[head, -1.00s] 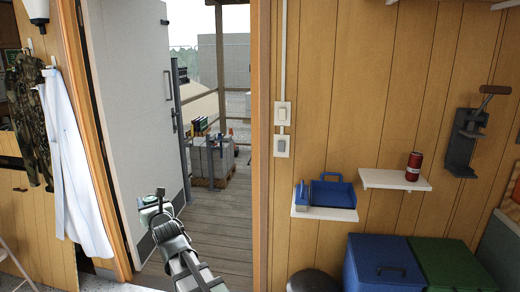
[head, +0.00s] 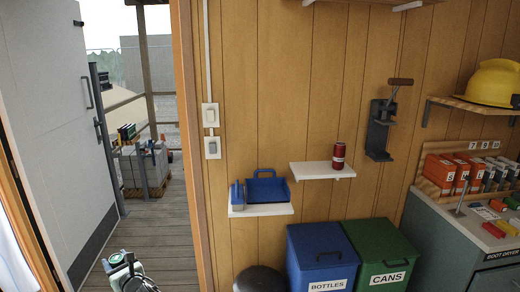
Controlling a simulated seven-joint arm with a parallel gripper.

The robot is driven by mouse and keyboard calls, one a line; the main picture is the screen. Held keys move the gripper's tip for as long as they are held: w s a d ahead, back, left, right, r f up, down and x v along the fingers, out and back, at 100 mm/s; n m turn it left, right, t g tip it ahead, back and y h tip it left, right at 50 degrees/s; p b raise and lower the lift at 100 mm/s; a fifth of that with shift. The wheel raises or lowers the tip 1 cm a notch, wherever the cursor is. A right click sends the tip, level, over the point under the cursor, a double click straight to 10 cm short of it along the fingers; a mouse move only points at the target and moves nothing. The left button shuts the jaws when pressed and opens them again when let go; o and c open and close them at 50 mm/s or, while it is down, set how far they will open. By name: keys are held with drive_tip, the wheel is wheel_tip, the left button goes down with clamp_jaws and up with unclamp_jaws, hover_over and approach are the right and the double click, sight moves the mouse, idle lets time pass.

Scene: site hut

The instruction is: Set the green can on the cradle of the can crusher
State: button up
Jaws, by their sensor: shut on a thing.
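My gripper (head: 122,265) is low at the bottom left of the head view, in front of the doorway. It is shut on a small greenish thing, which I take to be the green can; the jaws and arm hide most of it. The can crusher (head: 380,130) is a dark grey metal frame on the wood wall, right of centre, with a brown-handled lever at its top. Its cradle is too small to make out clearly, and no can shows in it. My gripper is well to the left of and below the crusher.
A red can (head: 339,156) stands on a small white shelf (head: 318,171) left of the crusher. A blue tray (head: 268,187) sits on a lower shelf. Blue BOTTLES (head: 322,262) and green CANS (head: 385,255) bins stand below. A grey cabinet (head: 455,235) is at right.

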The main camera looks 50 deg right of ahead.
drive_tip(key=s+d+f, duration=0.3)
drive_tip(key=d, duration=0.3)
drive_tip(key=m+g+h, duration=0.5)
drive_tip(key=m+h, duration=0.4)
drive_tip(key=h, duration=0.3)
approach(379, 133)
drive_tip(key=w+d, duration=0.1)
drive_tip(key=w+d+r, duration=0.1)
drive_tip(key=w+d, duration=0.1)
drive_tip(key=w+d+r, duration=0.1)
drive_tip(key=shift+w+d, duration=0.25)
drive_tip(key=shift+w+d+f, duration=0.1)
drive_tip(key=shift+w+f, duration=0.1)
drive_tip(key=shift+f, duration=0.6)
drive_tip(key=shift+f, duration=0.15)
